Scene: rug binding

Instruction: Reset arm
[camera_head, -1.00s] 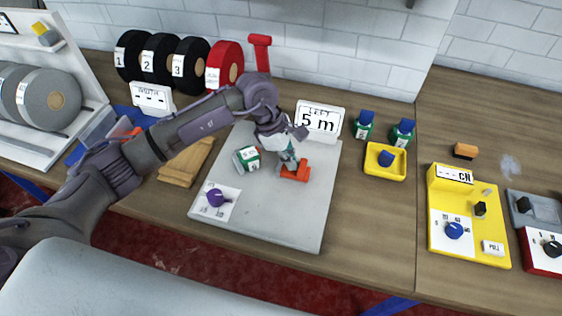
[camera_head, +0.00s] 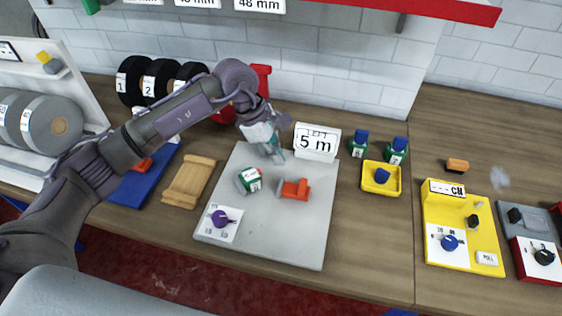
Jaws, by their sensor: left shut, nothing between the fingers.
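My left arm comes in from the left and reaches over the grey board (camera_head: 285,245). My left gripper (camera_head: 278,157) is shut and empty, above the far part of the board, just left of the white "5 m" sign (camera_head: 316,142). An orange-red piece (camera_head: 295,189) lies on the board, nearer to me than the gripper and apart from it. A green and white block (camera_head: 248,180) lies to its left. A purple knob (camera_head: 221,218) on a white plate is at the board's near left corner. My right gripper is not in view.
Numbered black rolls (camera_head: 130,80) and a red roll stand behind my arm, partly hidden. A wooden block (camera_head: 189,182) lies left of the board. A yellow tray (camera_head: 381,179), green bottles (camera_head: 396,151) and a yellow control box (camera_head: 463,235) stand to the right. Bare table lies between.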

